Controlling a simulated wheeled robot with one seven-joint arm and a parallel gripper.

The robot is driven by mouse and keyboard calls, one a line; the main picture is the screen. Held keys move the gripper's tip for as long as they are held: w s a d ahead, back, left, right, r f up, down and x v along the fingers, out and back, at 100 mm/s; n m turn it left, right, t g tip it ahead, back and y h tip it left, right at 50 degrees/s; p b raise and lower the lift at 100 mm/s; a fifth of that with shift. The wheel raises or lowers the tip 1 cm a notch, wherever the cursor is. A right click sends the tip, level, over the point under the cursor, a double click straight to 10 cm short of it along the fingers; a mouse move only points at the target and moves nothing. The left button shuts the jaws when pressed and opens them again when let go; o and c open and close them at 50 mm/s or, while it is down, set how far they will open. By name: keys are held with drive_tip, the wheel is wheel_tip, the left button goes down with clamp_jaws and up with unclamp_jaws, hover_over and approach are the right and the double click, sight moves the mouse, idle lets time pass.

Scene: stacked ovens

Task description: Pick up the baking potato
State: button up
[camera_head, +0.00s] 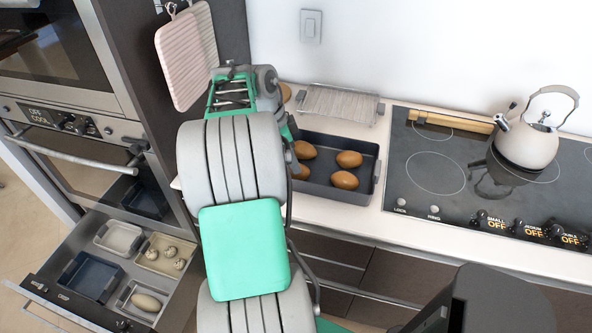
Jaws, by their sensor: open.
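Several brown, potato-like ovals lie in a dark baking tray (330,196) on the counter. One potato (348,159) is at the back right of the tray, one (344,180) is in front of it, and one (304,150) is at the left. Another at the tray's left side is partly hidden by my arm. A paler, beige oval (147,302) lies in a small tray in the open drawer at lower left; I cannot tell whether it is a potato. My arm reaches up past the tray's left side. My gripper's fingers are hidden behind the arm.
A stove (440,170) with a white kettle (527,143) and a rolling pin (450,122) is at right. Stacked ovens (80,140) stand at left above the open drawer (75,240). A rack (340,104) stands behind the tray.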

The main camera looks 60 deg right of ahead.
sight(305, 172)
drive_tip(key=x, duration=0.4)
drive_tip(key=shift+w+a+f+p, duration=0.1)
drive_tip(key=shift+a+f+p, duration=0.1)
drive_tip(key=shift+f+p, duration=0.25)
drive_tip(key=c, duration=1.1)
drive_tip(key=shift+c, duration=0.2)
